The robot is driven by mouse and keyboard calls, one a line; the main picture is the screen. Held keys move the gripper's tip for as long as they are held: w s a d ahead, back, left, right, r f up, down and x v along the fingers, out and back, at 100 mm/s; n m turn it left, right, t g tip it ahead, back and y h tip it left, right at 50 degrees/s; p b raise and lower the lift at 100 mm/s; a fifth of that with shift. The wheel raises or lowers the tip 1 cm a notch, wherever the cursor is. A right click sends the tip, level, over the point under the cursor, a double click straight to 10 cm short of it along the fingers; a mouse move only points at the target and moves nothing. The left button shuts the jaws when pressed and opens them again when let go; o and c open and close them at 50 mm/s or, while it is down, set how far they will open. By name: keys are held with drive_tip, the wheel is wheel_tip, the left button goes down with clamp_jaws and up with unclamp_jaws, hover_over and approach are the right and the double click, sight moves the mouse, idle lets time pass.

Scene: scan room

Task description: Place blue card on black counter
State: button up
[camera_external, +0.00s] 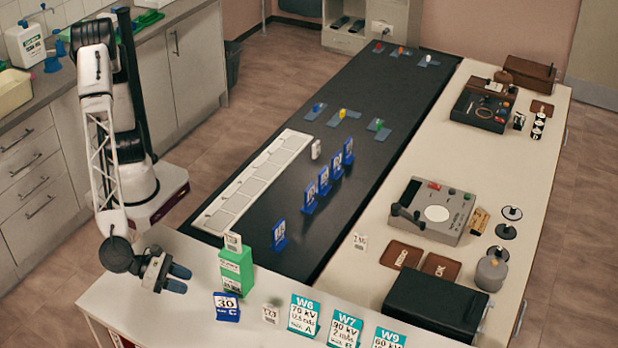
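A blue card (227,313) with a white face reading "30" and "C" stands upright on the white front counter. The black counter (385,98) runs from the front middle toward the back. Several similar blue cards stand on it, one nearest the front (279,236) and the others in a slanting row (323,183). My gripper (183,279) is over the left part of the white front counter, left of and behind the "30" card and apart from it. Its two dark blue fingers are apart, with nothing visible between them.
A green box (236,270) with a white tag on top stands between my gripper and the black counter. Teal-and-white cards (303,316) stand at the front. A black case (437,304) is at the front right. A white segmented strip (255,182) lies along the black counter's left side.

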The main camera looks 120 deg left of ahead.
drive_tip(key=w+a+r+m+t+h, duration=0.1)
drive_tip(key=w+a+r+m+h, duration=0.25)
drive_tip(key=a+r+m, duration=0.55)
drive_tip(key=s+a+r+m+g+h, duration=0.1)
drive_tip(key=s+a+r+m+h, duration=0.25)
drive_tip(key=s+a+m, duration=0.4)
drive_tip(key=s+a+r+m+g+h, duration=0.2)
drive_tip(key=s+a+r+m, duration=0.25)
drive_tip(key=a+m, duration=0.45)
drive_tip(key=s+a+f+m+g+y, duration=0.2)
drive_tip(key=s+a+m, duration=0.5)
drive_tip(key=s+a, duration=0.5)
drive_tip(key=s+a+f+m+g+y, duration=0.2)
drive_tip(key=s+a+f+m+g, duration=0.2)
drive_tip(key=s+a, duration=0.8)
drive_tip(key=s+m+g, duration=0.2)
drive_tip(key=s+m, duration=0.2)
drive_tip(key=s, duration=0.3)
drive_tip(key=shift+a+f, duration=0.15)
drive_tip(key=shift+a, duration=0.1)
drive_tip(key=shift+o, duration=0.4)
drive_tip(key=shift+s, duration=0.1)
